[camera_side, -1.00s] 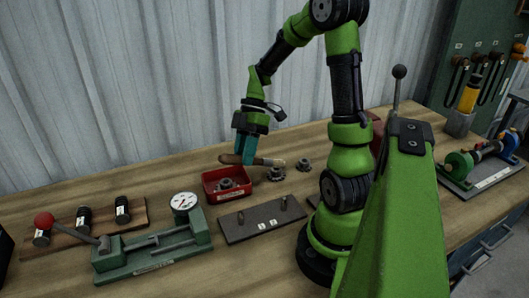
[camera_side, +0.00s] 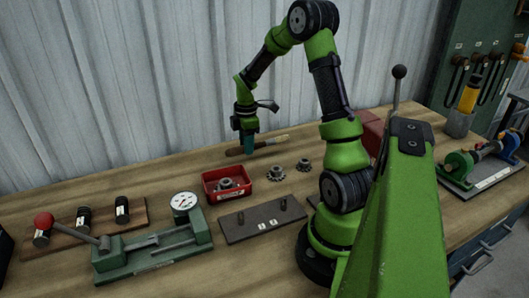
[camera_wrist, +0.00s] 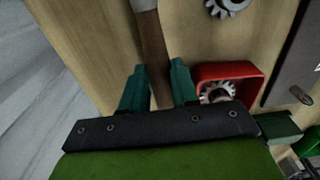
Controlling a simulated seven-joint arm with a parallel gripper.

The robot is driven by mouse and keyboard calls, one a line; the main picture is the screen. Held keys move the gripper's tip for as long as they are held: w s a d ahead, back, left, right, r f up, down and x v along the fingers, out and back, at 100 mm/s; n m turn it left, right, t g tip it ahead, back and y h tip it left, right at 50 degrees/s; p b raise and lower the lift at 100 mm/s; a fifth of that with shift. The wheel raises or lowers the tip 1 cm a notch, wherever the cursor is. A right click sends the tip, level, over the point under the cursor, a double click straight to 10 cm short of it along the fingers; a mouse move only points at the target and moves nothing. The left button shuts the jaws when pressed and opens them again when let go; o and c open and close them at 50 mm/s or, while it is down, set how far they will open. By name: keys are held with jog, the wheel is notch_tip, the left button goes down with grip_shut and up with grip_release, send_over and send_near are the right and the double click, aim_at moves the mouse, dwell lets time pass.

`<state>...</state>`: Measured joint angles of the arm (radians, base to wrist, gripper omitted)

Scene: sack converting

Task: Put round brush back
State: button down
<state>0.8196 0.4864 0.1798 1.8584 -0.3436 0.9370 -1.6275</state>
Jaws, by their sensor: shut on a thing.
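The round brush (camera_side: 269,143) has a brown handle and a paler end pointing right in the side view. My gripper (camera_side: 248,150) is shut on its handle, with the fingers pointing down, behind the red tray. In the wrist view the brown handle (camera_wrist: 153,50) runs between the two green fingers (camera_wrist: 158,80), and a grey part of the brush (camera_wrist: 143,5) is cut off at the top edge. I cannot tell whether the brush touches the bench or hangs just above it.
A red tray (camera_side: 246,190) holding a gear stands in front of my gripper. Two loose gears (camera_side: 276,173) lie to its right. A dark plate with pegs (camera_side: 245,226) and a green gauge fixture (camera_side: 120,264) are nearer. The bench towards the corrugated wall is bare.

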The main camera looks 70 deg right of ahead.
aim_at(247, 164)
jog(key=shift+f, duration=2.3)
jog(key=shift+f, duration=0.15)
jog(key=c, duration=0.9)
grip_release()
jog(key=shift+o, duration=0.2)
